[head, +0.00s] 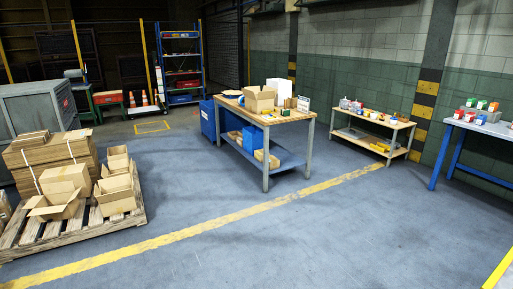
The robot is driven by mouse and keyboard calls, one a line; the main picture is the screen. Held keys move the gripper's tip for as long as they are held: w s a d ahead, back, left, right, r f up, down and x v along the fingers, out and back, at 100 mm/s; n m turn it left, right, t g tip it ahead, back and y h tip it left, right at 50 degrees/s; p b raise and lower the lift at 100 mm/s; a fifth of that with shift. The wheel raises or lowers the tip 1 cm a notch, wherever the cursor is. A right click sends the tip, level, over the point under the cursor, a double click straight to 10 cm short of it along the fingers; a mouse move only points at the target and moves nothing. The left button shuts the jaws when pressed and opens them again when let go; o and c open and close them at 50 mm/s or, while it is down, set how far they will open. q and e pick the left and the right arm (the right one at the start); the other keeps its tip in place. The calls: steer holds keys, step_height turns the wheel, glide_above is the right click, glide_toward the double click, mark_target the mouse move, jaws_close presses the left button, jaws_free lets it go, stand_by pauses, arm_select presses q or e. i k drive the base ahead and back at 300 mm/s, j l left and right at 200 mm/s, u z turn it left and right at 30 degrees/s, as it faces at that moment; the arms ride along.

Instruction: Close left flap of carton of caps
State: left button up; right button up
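An open cardboard carton (262,104) stands on the wooden top of a workbench (284,118) in the middle distance. Its flaps stick up and outward at the top. It is too small here to tell its contents or to tell the flaps apart. Other open cartons (56,208) with raised flaps sit on a pallet (82,230) at the left. I cannot tell which carton holds caps. Neither of my grippers is in view.
A low table (372,120) with small items stands right of the workbench. A blue-legged table (480,128) is at the far right. A grey cabinet (35,112) stands behind the pallet. The grey floor (300,235) in front is clear, crossed by a yellow line (200,226).

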mark_target(255, 89)
steer(key=i+l+z, duration=0.1)
steer(key=i+z, duration=0.35)
steer(key=i, duration=2)
steer(key=i+u, duration=0.15)
steer(key=i, duration=0.6)
steer(key=i+l, duration=0.15)
steer(key=i, duration=0.6)
steer(key=j+u, duration=0.05)
